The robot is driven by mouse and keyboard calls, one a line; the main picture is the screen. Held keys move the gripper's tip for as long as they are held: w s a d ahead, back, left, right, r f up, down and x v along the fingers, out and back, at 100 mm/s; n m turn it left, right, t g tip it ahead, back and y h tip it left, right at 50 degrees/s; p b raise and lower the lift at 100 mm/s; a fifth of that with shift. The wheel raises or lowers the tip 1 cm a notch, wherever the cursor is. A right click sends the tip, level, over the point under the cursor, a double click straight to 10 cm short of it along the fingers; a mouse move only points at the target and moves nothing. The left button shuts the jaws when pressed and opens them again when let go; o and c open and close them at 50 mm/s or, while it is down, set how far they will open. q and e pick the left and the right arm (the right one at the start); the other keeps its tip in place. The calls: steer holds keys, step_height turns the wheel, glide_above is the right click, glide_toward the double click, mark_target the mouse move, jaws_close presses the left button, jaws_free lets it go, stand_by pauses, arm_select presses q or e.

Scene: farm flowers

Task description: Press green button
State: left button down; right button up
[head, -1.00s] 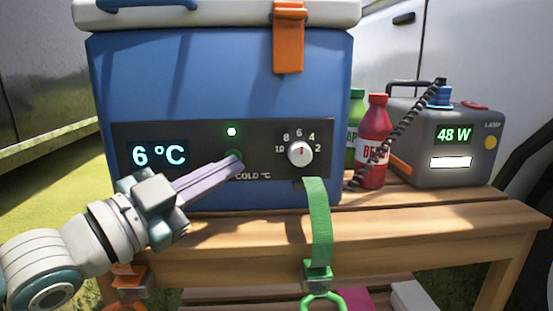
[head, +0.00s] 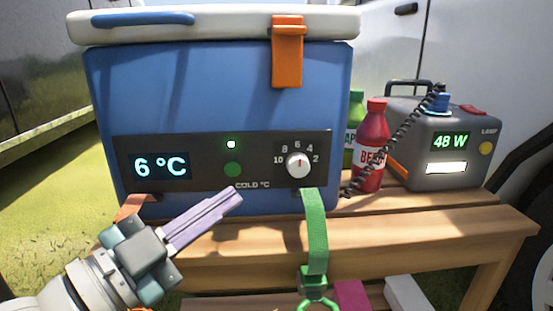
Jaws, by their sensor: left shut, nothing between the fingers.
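The green button (head: 232,169) is a round green disc on the dark control panel (head: 208,184) of the blue cooler (head: 225,95). It lies below a small lit green-white light (head: 231,144). My left gripper (head: 237,194) is shut and empty. Its fingertips are just below the button in the picture and look apart from it, in front of the panel's lower edge. The button is fully visible. My right gripper is not in view.
The display (head: 160,166) reads 6 °C, and a white dial (head: 298,165) is right of the button. Red (head: 371,145) and green (head: 353,125) bottles and a grey power unit (head: 440,145) stand right on the wooden bench (head: 400,225). A green strap (head: 315,235) hangs in front.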

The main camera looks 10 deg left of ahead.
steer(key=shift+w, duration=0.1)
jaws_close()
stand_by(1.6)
